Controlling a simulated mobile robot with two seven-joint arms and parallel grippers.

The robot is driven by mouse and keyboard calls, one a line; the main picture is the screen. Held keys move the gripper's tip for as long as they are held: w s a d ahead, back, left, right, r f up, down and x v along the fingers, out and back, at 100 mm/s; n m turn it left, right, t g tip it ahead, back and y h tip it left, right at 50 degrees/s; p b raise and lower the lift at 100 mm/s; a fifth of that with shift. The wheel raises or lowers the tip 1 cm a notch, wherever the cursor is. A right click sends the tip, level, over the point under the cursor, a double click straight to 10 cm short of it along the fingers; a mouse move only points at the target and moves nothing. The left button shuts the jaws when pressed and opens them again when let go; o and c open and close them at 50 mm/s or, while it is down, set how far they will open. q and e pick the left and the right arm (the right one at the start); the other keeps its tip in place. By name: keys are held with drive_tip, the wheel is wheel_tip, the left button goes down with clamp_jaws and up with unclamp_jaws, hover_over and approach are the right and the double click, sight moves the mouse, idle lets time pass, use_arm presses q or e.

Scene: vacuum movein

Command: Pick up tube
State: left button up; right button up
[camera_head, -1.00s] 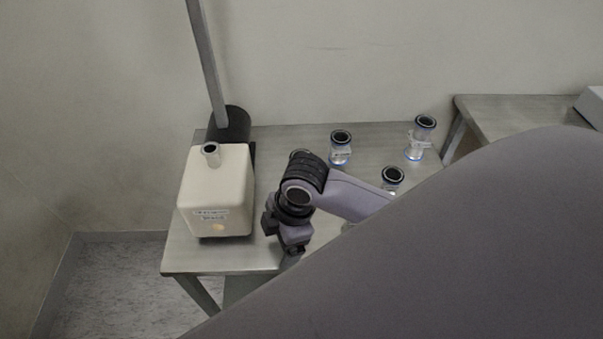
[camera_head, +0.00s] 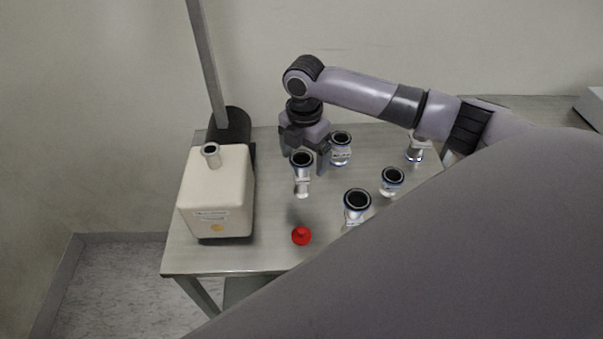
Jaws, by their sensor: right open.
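Several metal tubes with black rings on top stand on the table. One tube (camera_head: 302,176) is upright near the middle, in front of my right gripper. My right gripper (camera_head: 306,164) points down over the back of the table; its fingers are open, one on each side of this tube in the picture. I cannot tell whether they touch it. Other tubes stand behind right (camera_head: 341,150), at the right (camera_head: 392,182), at the front (camera_head: 356,206) and at the far right (camera_head: 415,154), the last partly hidden by my arm. My left gripper is not in view.
A cream pump box (camera_head: 216,192) with a top port stands at the table's left, by a dark cylinder (camera_head: 233,126) and a pole. A red knob-like object (camera_head: 301,236) lies near the front edge. My arm covers the lower right. The table (camera_head: 250,258) is bare at front left.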

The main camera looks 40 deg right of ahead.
sight(302, 171)
drive_tip(key=f, duration=0.5)
drive_tip(key=shift+a, duration=0.35)
drive_tip(key=shift+r, duration=0.1)
drive_tip(key=c, duration=1.2)
